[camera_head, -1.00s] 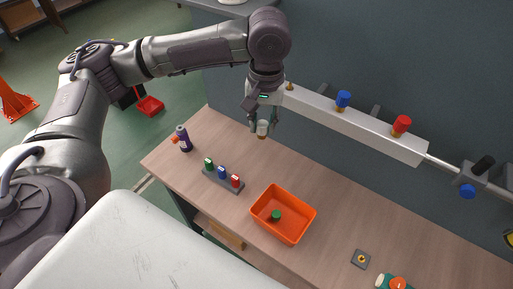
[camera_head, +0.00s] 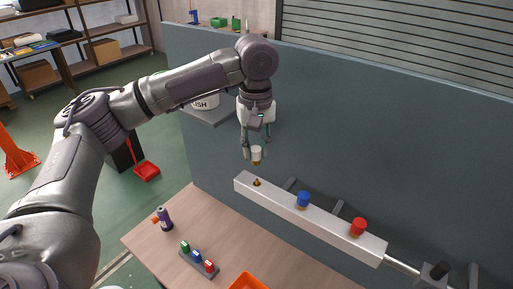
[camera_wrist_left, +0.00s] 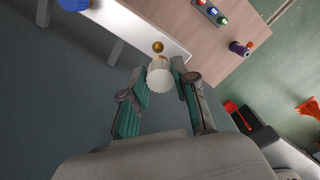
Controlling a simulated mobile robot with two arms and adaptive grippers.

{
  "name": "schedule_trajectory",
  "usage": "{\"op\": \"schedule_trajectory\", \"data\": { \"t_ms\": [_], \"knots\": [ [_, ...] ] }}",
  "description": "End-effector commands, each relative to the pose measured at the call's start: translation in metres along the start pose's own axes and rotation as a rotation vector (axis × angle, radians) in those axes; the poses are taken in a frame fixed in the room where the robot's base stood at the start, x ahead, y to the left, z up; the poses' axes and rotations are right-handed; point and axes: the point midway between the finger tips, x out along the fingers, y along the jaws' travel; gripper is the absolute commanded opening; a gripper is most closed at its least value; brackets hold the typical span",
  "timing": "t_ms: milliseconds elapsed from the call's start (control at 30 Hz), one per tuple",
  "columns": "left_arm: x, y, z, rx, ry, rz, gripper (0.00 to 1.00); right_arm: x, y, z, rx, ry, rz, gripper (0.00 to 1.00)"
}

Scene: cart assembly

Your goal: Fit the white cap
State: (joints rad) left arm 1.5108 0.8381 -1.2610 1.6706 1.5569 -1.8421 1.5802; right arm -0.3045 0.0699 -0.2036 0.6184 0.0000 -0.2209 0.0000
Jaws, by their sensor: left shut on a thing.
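The white cap (camera_head: 256,152) is held between the fingertips of my left gripper (camera_head: 251,150), in the air above the left end of a white beam (camera_head: 330,227). Its lower rim looks brownish in the head view. The cap also shows in the left wrist view (camera_wrist_left: 160,77), between the two teal-padded fingers. Below it, apart from it, a bare brass fitting (camera_head: 257,182) stands on the beam; it also shows in the left wrist view (camera_wrist_left: 158,47). A blue cap (camera_head: 303,200) and a red cap (camera_head: 358,227) sit on the beam farther right. My right gripper is not in view.
The beam runs along a grey partition (camera_head: 400,150) above the wooden table (camera_head: 185,225). On the table are a purple bottle (camera_head: 165,219), a grey rack (camera_head: 199,262) with small coloured items, and an orange bin (camera_head: 246,282). A shelf with a white tub (camera_head: 205,102) is behind the arm.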

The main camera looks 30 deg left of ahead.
Motion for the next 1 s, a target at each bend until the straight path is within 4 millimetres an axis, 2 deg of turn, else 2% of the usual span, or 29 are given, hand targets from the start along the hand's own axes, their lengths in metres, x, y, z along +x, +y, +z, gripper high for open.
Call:
{"op": "schedule_trajectory", "data": {
  "t_ms": [533,1000],
  "knots": [
    [0.042,0.000,0.001,0.008,0.000,0.000,0.00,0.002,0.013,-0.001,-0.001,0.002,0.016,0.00],
    [0.045,0.000,0.001,0.009,-0.001,0.000,0.00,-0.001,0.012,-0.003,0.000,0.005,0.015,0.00]
  ]
}}
